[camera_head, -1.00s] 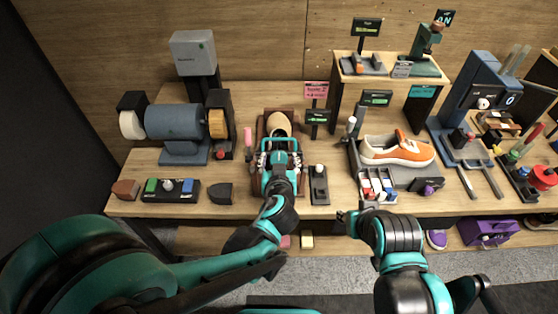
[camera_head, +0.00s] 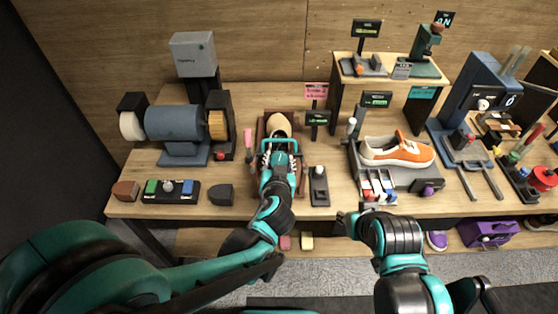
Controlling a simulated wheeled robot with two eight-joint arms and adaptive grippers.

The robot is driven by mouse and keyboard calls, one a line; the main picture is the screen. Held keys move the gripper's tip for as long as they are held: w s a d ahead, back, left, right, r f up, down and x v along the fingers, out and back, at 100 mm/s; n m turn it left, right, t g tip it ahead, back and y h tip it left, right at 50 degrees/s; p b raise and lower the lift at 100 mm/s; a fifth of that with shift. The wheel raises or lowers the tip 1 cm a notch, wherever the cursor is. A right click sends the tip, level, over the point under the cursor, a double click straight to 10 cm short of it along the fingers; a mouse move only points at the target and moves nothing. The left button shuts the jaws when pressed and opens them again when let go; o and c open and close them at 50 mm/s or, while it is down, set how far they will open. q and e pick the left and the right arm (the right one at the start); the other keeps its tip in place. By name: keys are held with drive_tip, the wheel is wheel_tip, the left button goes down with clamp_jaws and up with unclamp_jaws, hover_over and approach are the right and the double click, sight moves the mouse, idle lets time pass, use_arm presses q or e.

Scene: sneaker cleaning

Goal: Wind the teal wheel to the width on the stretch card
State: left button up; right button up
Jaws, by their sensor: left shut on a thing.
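The teal wheel (camera_head: 293,143) is at the front of the shoe stretcher, which has a wooden last (camera_head: 278,124) on a dark brown base. My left gripper (camera_head: 279,159) is at the wheel, shut on it, and hides its lower part. The pink stretch card (camera_head: 316,91) stands behind on a post; its writing is too small to read surely. A small dark display with green text (camera_head: 318,118) stands below the card, also unreadable. My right gripper (camera_head: 347,220) hangs off the table's front edge, away from the stretcher; its jaw opening is unclear.
An orange and white sneaker (camera_head: 397,151) sits on a grey stand further right. A button panel (camera_head: 170,190) lies at the front left.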

use_arm(q)
drive_tip(key=m, duration=0.4)
drive_tip(key=shift+h, duration=0.4)
drive_tip(key=m, duration=0.5)
drive_tip(key=shift+g+h, duration=0.3)
drive_tip(key=shift+g, duration=0.1)
drive_tip(key=m+p, duration=0.1)
drive_tip(key=m, duration=0.3)
drive_tip(key=shift+m+g, duration=0.3)
drive_tip(key=m+p, duration=0.1)
drive_tip(key=m, duration=0.3)
drive_tip(key=shift+m+g, duration=0.3)
drive_tip(key=shift+g, duration=0.1)
drive_tip(key=m, duration=0.4)
drive_tip(key=shift+g+p, duration=0.3)
drive_tip(key=shift+g, duration=0.1)
drive_tip(key=m, duration=0.3)
drive_tip(key=shift+m, duration=0.4)
drive_tip(key=m+y, duration=0.1)
drive_tip(key=m, duration=0.3)
drive_tip(key=shift+g+p, duration=0.3)
drive_tip(key=shift+p, duration=0.05)
drive_tip(key=shift+m+y, duration=0.3)
drive_tip(key=shift+m, duration=1.3)
